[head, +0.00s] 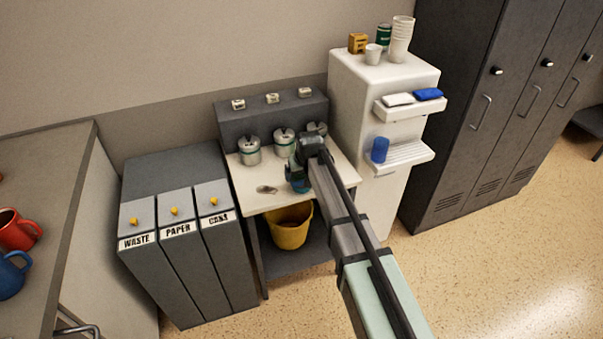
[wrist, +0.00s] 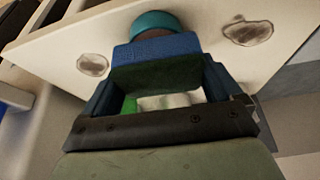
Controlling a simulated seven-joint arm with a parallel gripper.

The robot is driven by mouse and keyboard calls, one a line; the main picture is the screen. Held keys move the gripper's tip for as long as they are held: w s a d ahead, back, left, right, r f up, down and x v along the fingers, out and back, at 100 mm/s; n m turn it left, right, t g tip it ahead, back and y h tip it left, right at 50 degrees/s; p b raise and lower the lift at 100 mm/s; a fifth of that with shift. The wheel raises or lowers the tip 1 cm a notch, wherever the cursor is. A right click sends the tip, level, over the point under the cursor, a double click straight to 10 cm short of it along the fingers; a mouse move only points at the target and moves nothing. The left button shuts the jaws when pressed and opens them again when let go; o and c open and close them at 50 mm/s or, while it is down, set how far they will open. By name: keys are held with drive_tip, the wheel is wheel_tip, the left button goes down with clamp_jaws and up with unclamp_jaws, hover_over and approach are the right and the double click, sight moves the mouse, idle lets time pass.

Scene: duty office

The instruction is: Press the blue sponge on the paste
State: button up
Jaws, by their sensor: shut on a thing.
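My gripper (wrist: 165,95) is shut on a blue sponge (wrist: 155,48) with a green face below it. In the head view my gripper (head: 298,176) is over the front of the cream counter (head: 250,204), and the held sponge is small and partly covered. Two rough greyish patches that look like the paste lie on the counter in the wrist view, one at left (wrist: 94,65) and one at right (wrist: 247,33). The sponge is between them in the picture. One patch (head: 267,189) shows left of my gripper in the head view. I cannot tell whether the sponge touches the counter.
A round teal thing (wrist: 154,23) is just beyond the sponge. Lidded canisters (head: 250,151) line the counter's back. A yellow bucket (head: 289,228) stands below. At right, a white cabinet (head: 350,87) has ledges with a blue block (head: 428,94) and a blue cup (head: 380,149).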

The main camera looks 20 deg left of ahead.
drive_tip(key=shift+f, duration=0.45)
idle(0.5)
drive_tip(key=shift+r, duration=0.1)
idle(0.4)
drive_tip(key=shift+r, duration=3.4)
